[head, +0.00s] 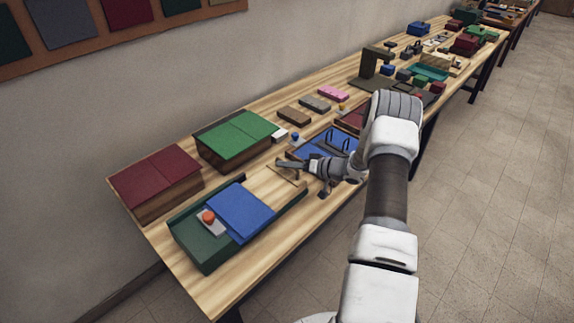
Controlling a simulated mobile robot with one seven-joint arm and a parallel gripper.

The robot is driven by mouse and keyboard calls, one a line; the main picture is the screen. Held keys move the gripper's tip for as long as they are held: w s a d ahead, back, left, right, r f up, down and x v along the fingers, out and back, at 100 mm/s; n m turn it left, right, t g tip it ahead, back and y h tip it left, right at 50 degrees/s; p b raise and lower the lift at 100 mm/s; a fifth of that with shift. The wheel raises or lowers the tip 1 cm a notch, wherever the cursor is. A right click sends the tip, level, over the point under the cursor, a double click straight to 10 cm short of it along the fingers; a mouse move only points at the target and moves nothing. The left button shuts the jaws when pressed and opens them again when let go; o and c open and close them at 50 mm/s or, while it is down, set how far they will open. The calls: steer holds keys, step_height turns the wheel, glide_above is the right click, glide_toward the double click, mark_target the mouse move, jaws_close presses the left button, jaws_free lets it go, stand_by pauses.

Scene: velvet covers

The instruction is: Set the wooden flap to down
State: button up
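The wooden flap looks to be the pale wooden panel (272,187) beside the blue velvet cover (238,212) on the green box (200,250). It looks roughly flat, but I cannot tell its exact angle. A small darker wooden piece (287,174) shows at its far right edge. My gripper (283,164) reaches in from the right, with its tip just above or beside that edge. Whether it touches the flap, and how far its fingers are apart, is too small to tell. A red-orange button (208,216) on a pale plate sits at the blue cover's left.
Behind stand a green-covered box (238,138) and a dark red-covered box (155,186). A blue tray (325,148) lies under and beside my wrist. Small blocks (294,115) and a dark stand (375,70) are farther along the table. Bare wood (270,243) shows along the front edge.

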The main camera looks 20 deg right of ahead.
steer(key=v, duration=1.7)
steer(key=shift+b, duration=0.4)
